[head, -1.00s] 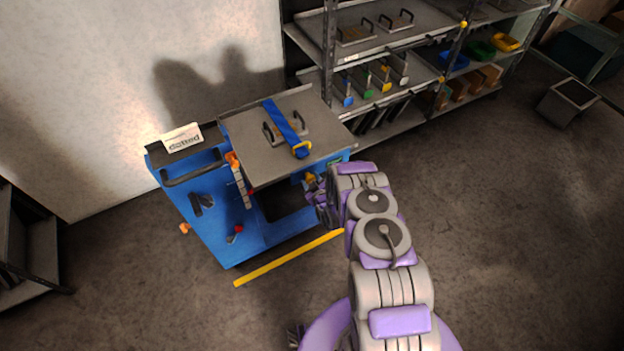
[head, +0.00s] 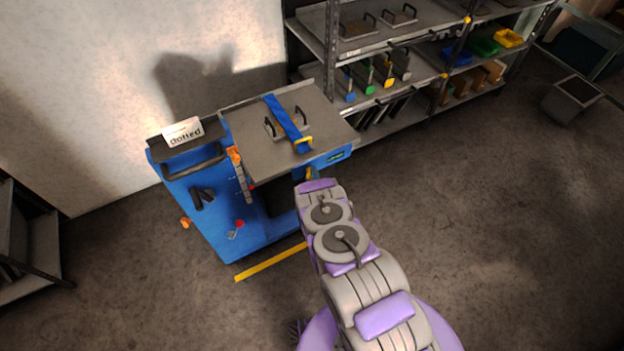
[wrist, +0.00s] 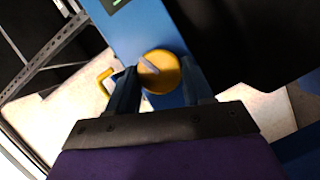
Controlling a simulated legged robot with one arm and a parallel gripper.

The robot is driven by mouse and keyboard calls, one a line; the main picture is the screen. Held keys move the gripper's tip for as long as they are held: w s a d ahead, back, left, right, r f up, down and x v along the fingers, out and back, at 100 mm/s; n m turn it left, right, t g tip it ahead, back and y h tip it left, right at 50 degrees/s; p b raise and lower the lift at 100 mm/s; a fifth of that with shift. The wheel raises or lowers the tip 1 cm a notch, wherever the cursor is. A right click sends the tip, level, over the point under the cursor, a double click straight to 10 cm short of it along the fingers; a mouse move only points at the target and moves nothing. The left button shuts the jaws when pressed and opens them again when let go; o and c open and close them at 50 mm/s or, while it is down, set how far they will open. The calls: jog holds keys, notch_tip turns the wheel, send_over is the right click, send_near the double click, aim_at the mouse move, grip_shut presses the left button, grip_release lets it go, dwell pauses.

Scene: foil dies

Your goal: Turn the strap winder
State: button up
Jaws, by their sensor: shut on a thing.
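The strap winder is a round yellow knob (wrist: 165,72) with a pale bar across it, on a blue post of the cart. In the wrist view my gripper (wrist: 158,78) has one blue finger on each side of the knob and is shut on it. In the head view a little yellow of the winder (head: 310,173) shows below the cart top; my arm hides the gripper there. A blue strap (head: 284,118) with a yellow end piece (head: 303,144) lies across the handled plate on the cart's grey top (head: 245,125).
The blue cart (head: 215,215) stands against the wall, with a sign reading "dotted" (head: 184,132), black handles and a red knob (head: 240,223). A yellow floor line (head: 270,262) runs before it. Shelves (head: 380,60) stand behind right.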

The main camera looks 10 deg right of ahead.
jog(key=shift+a+f, duration=0.1)
jog(key=shift+a, duration=0.1)
dwell(0.4)
jog(key=o, duration=1)
jog(key=shift+s, duration=0.1)
jog(key=shift+s+a+r+p, duration=0.2)
jog(key=shift+s+r, duration=0.15)
jog(key=shift+s, duration=2.45)
jog(key=shift+s+a+r+p, duration=0.15)
jog(key=shift+s+r, duration=0.2)
jog(key=shift+s, duration=2.5)
jog(key=shift+s+a+r+p, duration=0.2)
jog(key=shift+s+r, duration=0.15)
jog(key=shift+s, duration=2.45)
